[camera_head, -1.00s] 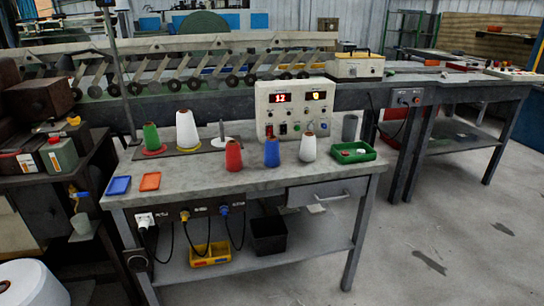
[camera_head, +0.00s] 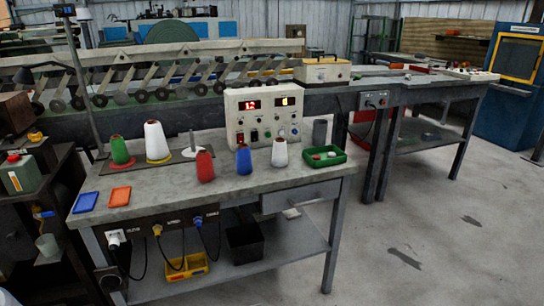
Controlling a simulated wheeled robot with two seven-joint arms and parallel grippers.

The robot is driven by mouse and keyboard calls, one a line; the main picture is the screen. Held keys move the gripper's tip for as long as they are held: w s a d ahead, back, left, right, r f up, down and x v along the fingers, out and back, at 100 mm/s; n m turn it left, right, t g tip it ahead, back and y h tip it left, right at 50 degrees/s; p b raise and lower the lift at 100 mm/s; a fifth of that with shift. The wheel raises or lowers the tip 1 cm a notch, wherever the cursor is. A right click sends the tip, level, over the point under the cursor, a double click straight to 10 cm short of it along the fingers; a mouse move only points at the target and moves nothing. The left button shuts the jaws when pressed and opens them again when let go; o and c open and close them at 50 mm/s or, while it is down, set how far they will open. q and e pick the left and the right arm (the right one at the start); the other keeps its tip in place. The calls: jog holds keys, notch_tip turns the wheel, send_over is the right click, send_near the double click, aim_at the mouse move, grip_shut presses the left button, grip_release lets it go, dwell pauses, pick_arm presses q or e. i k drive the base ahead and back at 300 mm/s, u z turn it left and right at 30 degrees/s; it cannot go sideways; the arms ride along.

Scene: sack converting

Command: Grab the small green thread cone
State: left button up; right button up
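The small green thread cone (camera_head: 119,150) stands upright on a red base on a dark plate at the left rear of the workbench (camera_head: 165,190). A larger white cone (camera_head: 156,141) on a yellow base stands just right of it, with a bare spindle (camera_head: 192,146) further right. A red cone (camera_head: 205,166), a blue cone (camera_head: 243,160) and a small white cone (camera_head: 279,152) stand in front of the control box. Neither of my grippers shows in the head view.
The control box (camera_head: 263,117) stands behind the cones. A green tray (camera_head: 324,157) is at the bench's right; a blue tray (camera_head: 86,202) and an orange tray (camera_head: 120,197) lie at the front left. A lamp pole (camera_head: 85,90) rises at the left.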

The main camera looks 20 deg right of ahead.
aim_at(121, 155)
jog(key=u, duration=0.15)
jog(key=i, duration=1.1)
jog(key=u, duration=1)
